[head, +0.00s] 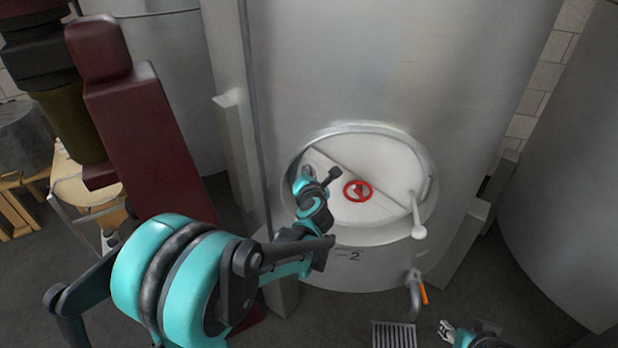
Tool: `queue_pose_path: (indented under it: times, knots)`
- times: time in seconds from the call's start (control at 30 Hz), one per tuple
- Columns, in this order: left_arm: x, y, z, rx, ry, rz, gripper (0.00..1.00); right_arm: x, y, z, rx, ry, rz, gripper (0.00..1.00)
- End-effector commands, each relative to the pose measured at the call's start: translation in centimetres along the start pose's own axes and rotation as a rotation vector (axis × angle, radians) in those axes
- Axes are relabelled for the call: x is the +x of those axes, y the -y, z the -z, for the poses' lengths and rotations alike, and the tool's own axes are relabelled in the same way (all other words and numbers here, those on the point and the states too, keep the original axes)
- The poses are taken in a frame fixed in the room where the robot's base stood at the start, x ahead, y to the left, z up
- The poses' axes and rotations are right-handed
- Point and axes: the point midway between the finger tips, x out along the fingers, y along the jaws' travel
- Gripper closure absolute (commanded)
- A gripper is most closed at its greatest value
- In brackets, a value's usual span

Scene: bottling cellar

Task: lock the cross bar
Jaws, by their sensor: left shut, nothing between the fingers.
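A round pale hatch door (385,155) is set in a raised metal ring low on the large steel tank. A red handwheel (358,190) sits near its middle. A lever with a pale knob (418,231) hangs down at the right rim. My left gripper (307,174) is shut and empty at the hatch's left edge, left of the wheel; contact cannot be told. My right gripper (446,330) is low at the bottom edge, its opening unclear.
A bent outlet pipe (413,295) with an orange handle (423,293) sticks out below the hatch. A floor grate (394,335) lies below it. A dark red upright machine part (145,150) stands at the left. More steel tanks stand at the back left and right.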

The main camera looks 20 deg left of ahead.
Motion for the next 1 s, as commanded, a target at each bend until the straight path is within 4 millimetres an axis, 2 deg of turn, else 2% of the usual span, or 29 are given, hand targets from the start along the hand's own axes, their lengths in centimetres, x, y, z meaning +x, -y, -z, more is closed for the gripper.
queue_pose_path:
  times: [0.03,0.13,0.33,0.8,1.0]
  knots:
    - [1.1,0.1,0.2,-0.002,-0.001,-0.001,1.0,0.4,0.0,-0.3,0.0,0.0,0.0,0.6]
    - [2.7,0.1,0.2,-0.001,-0.001,-0.001,1.0,0.8,0.0,-0.6,0.0,0.0,0.0,0.6]
    - [4.5,0.0,0.1,-0.001,0.0,0.0,1.0,1.1,0.0,-0.8,0.0,0.0,0.0,0.6]
    - [4.8,0.0,-0.1,0.003,0.0,-0.001,1.0,1.1,0.0,-0.8,0.0,0.0,0.0,0.6]
    - [4.5,-0.1,-0.9,0.044,0.0,-0.015,1.0,0.8,0.0,-0.6,0.0,0.0,0.0,0.6]
